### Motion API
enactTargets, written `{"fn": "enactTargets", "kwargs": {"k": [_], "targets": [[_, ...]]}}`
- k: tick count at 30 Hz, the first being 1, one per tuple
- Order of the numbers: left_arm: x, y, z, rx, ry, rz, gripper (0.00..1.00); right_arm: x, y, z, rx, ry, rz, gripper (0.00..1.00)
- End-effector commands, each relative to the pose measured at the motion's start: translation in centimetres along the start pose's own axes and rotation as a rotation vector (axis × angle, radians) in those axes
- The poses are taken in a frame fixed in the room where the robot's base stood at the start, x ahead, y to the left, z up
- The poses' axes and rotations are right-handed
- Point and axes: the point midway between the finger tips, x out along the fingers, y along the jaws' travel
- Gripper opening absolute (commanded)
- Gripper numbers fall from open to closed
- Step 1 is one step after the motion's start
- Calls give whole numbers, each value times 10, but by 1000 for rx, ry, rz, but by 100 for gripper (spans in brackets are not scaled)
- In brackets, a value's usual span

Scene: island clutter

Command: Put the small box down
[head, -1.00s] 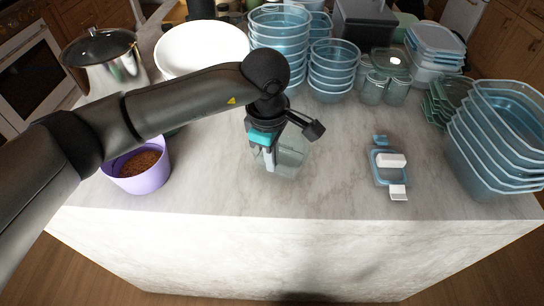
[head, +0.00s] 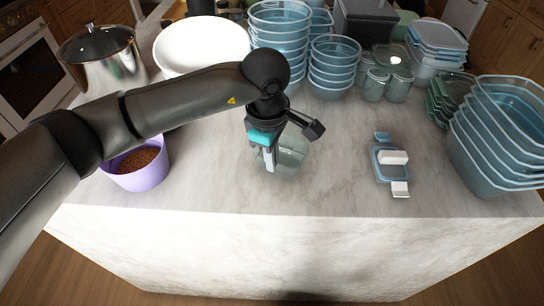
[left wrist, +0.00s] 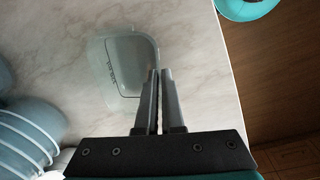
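The small box is a clear, pale green container (head: 291,157) at the middle of the counter's front part. It also shows in the left wrist view (left wrist: 118,45), with dark lettering on it. My left gripper (head: 268,167) points down at the box's left side in the head view. In the left wrist view its fingers (left wrist: 160,75) are almost together, with the box's side wall between the tips. The fingers partly hide the box. I cannot tell whether its base touches the counter. My right gripper is not in view.
The marble counter (head: 330,190) is bare around the box, and its front edge is close. A purple bowl (head: 142,180) of brown food stands left. A small blue lidded container (head: 378,172) lies right, near stacked blue tubs (head: 475,165). Stacked bowls (head: 333,75) stand behind.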

Motion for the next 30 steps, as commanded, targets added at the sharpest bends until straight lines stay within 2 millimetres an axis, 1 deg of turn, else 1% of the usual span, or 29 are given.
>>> {"fn": "enactTargets", "kwargs": {"k": [4, 5, 6, 12, 14, 20, 23, 26, 29, 30], "targets": [[-1, 1, 0, 0, 0, 2, 0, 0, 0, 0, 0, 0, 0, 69], [-1, 1, 0, 0, 0, 2, 7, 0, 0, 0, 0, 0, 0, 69], [-1, 1, 0, 0, 0, 2, 11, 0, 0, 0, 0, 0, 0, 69], [-1, 0, 0, 0, 0, 1, 34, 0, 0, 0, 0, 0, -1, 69], [0, 0, 0, 0, 0, 1, 40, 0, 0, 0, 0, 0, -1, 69], [0, 0, 0, 0, 0, -2, 40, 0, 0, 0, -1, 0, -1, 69], [-2, 0, 0, 0, 0, 0, 40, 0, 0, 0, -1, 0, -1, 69], [-13, 1, 0, 1, 1, 3, 40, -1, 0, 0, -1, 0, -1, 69], [-31, 1, 0, 2, 1, 5, 40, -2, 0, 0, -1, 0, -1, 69], [-40, 1, 0, 1, 1, 5, 40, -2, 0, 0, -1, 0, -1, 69]]}}
